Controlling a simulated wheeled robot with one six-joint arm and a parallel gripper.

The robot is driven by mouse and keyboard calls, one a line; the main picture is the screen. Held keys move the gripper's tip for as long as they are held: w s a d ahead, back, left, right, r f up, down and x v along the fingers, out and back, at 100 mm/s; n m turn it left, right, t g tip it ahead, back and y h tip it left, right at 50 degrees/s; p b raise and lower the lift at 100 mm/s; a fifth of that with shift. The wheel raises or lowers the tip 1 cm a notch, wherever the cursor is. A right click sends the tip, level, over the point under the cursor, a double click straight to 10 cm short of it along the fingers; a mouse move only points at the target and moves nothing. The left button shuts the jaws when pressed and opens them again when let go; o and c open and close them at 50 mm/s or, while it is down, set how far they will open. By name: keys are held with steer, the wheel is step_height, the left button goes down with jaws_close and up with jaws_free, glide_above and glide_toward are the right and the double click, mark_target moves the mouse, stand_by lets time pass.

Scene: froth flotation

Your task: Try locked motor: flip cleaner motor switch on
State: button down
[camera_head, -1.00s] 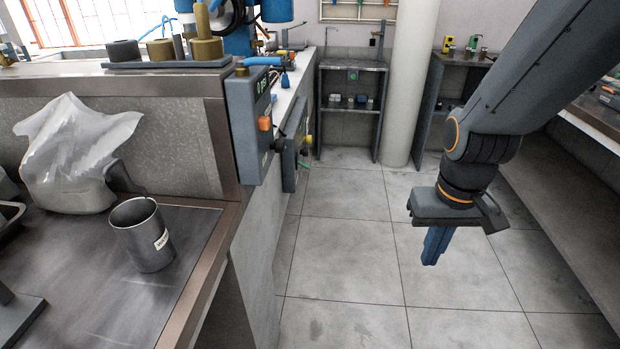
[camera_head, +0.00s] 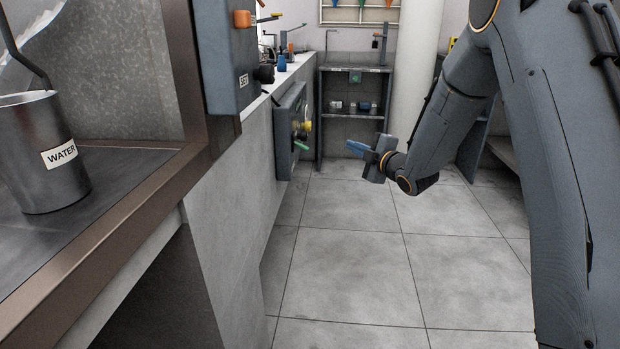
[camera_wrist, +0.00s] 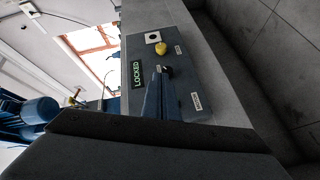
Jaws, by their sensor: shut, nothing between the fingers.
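A grey control panel (camera_head: 289,128) hangs on the side wall of the bench, and it fills the middle of the wrist view (camera_wrist: 195,75). It carries a lit green LOCKED sign (camera_wrist: 137,74), a yellow knob (camera_wrist: 161,48), a small dark knob (camera_wrist: 168,71) and several labels too small to read. I cannot tell which part is the cleaner motor switch. My gripper (camera_head: 350,145) is shut and empty, its blue fingers pointing left at the panel with a gap between. In the wrist view the fingers (camera_wrist: 157,92) overlap the panel just below the dark knob.
A metal WATER cup (camera_head: 38,155) stands on the bench at left. A shelf unit (camera_head: 352,100) and pale column (camera_head: 418,60) stand behind. The tiled floor (camera_head: 350,260) is clear.

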mark_target(301, 146)
steer(key=s+a+f+n+g+y+b, duration=0.1)
steer(key=a+f+n+g+y+b, duration=0.2)
steer(key=f+n+y+b, duration=0.3)
steer(key=s+a+f+n+g+y+b, duration=0.2)
steer(key=a+f+n+g+y+b, duration=0.2)
steer(key=f+n+y+b, duration=0.3)
steer(key=n+y, duration=0.2)
steer(key=n, duration=0.2)
steer(key=shift+f+n+g+b, duration=0.3)
steer(key=shift+n+g, duration=0.1)
steer(key=shift+w, duration=0.1)
steer(key=w+a+r+b, duration=0.5)
steer(key=a+r, duration=0.1)
steer(key=r, duration=0.1)
steer(key=shift+w+a+r, duration=0.3)
steer(key=shift+a+r, duration=0.05)
steer(key=shift+s+a+r, duration=0.1)
steer(key=shift+r, duration=0.05)
